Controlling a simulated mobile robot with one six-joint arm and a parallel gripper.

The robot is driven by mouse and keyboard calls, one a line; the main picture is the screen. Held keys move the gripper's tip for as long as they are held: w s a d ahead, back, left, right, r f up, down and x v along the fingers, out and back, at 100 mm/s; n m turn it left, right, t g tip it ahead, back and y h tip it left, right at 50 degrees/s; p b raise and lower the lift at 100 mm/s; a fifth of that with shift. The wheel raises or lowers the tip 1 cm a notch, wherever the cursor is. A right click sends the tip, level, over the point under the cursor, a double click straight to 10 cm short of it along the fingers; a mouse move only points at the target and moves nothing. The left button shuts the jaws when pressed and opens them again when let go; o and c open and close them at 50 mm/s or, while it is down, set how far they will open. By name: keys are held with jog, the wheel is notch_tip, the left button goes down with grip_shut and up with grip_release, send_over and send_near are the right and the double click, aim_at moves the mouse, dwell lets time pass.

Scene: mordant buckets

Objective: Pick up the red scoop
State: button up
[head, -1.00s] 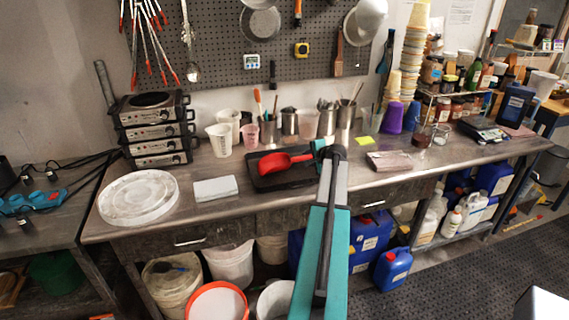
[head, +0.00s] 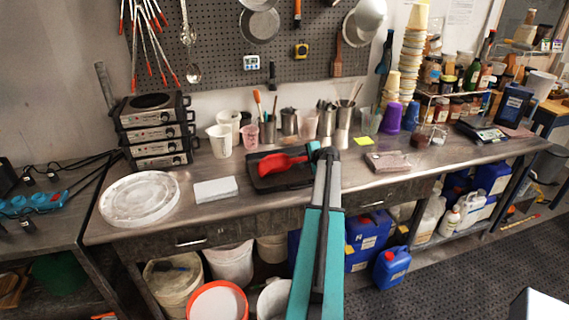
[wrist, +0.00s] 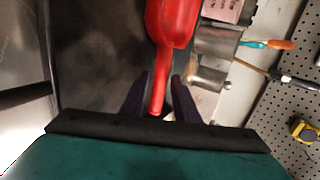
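The red scoop (head: 272,165) lies on the dark tray (head: 256,184) on the workbench, with its bowl to the left and its handle toward my gripper (head: 312,154). In the wrist view the scoop (wrist: 172,22) points away from me, and its handle end lies between the two dark fingers of my gripper (wrist: 160,78). The fingers are apart, with a gap showing beside the handle, mainly on the left. The fingertips are small and partly hidden by my arm in the head view.
Metal cups (head: 289,121) and plastic beakers (head: 220,140) stand behind the tray. A brownish block (head: 387,162) lies to the right. The pegboard (head: 220,60) rises behind.

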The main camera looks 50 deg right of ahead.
jog(key=shift+p+x, duration=0.3)
jog(key=shift+x, duration=0.7)
jog(key=shift+a, duration=0.1)
grip_shut()
